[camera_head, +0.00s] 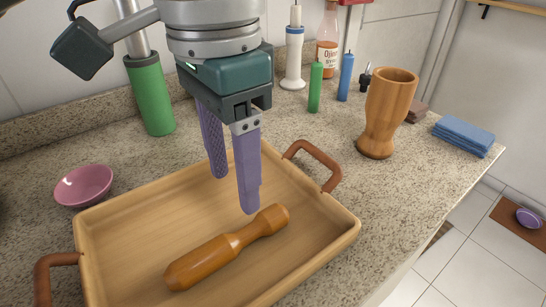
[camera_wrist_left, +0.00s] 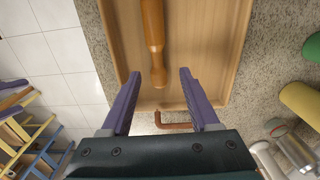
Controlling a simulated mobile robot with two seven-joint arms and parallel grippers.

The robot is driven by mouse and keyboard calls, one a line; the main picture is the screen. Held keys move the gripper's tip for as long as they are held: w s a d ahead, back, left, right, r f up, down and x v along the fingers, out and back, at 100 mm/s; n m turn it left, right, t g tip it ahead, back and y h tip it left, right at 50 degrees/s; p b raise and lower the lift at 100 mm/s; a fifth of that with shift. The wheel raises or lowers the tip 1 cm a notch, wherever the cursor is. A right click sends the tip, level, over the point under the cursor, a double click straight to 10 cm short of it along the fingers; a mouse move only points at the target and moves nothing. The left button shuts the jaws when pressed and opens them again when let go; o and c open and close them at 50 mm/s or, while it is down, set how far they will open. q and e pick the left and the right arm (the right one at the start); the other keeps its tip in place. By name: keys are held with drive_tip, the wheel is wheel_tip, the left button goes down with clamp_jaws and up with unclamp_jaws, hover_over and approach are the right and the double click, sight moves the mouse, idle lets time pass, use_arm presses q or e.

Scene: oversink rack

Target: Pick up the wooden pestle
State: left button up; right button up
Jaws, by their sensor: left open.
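The wooden pestle (camera_head: 225,249) lies in the wooden tray (camera_head: 345,232), running from lower left to upper right. My left gripper (camera_head: 232,194) is open and empty, with its purple fingers pointing down above the tray near the pestle's thin end. In the left wrist view the pestle (camera_wrist_left: 152,35) lies ahead of the open left gripper (camera_wrist_left: 160,72), with its knobbed end roughly level with the fingertips and between them in the picture. The fingers do not appear to touch it. My right gripper is not in view.
A wooden mortar (camera_head: 388,110) stands right of the tray. A pink bowl (camera_head: 84,186) sits left. Blue folded cloths (camera_head: 463,135) lie near the counter's right edge. A green (camera_head: 315,88) and a blue candle-like item (camera_head: 346,77) stand behind. The tray has brown handles (camera_head: 318,160).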

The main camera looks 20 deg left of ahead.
sight(239, 235)
use_arm(q)
drive_tip(key=f, duration=0.6)
drive_tip(key=f+b, duration=0.1)
drive_tip(key=f, duration=0.2)
drive_tip(key=shift+s+f, duration=0.15)
drive_tip(key=shift+s, duration=0.25)
clamp_jaws()
